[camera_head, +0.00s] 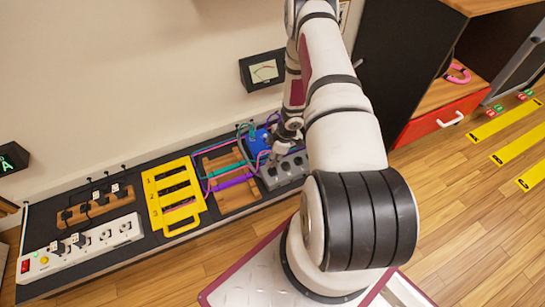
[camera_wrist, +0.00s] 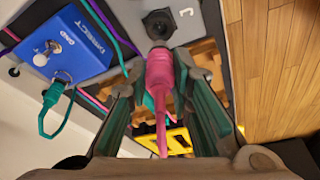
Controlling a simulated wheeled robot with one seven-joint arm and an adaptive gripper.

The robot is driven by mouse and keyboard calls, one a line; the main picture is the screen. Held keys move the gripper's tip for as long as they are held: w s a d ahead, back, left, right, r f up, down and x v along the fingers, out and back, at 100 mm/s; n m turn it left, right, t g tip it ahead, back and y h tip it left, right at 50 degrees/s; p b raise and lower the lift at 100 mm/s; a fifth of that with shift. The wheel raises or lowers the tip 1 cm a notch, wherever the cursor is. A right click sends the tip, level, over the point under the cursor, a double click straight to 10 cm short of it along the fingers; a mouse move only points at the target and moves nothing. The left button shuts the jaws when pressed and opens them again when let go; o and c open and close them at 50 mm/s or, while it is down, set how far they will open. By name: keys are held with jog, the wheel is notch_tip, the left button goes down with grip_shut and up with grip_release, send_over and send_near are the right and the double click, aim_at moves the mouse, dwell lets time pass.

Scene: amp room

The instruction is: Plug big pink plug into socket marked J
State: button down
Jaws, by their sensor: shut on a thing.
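The big pink plug (camera_wrist: 160,72) is between the fingers of my gripper (camera_wrist: 160,64) in the wrist view, with its pink cable trailing toward the camera. My gripper is shut on it. The plug's front end points at a round black socket (camera_wrist: 158,23) on a grey panel. A white mark like a J (camera_wrist: 186,12) is beside that socket. I cannot tell whether the plug touches the socket. In the head view my gripper (camera_head: 279,150) is over the grey socket block (camera_head: 287,174), and the plug cannot be made out.
A blue box (camera_wrist: 65,42) marked DIRECT stands beside the socket panel, with a teal cable. Wooden cable racks (camera_head: 232,190), a yellow numbered rack (camera_head: 172,192) and a white power strip (camera_head: 85,246) lie to the left.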

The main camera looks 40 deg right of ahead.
jog(key=shift+f+b, duration=1.7)
jog(key=shift+f, duration=0.55)
jog(key=c, duration=1.4)
grip_release()
jog(key=shift+o, duration=0.2)
jog(key=v, duration=1.2)
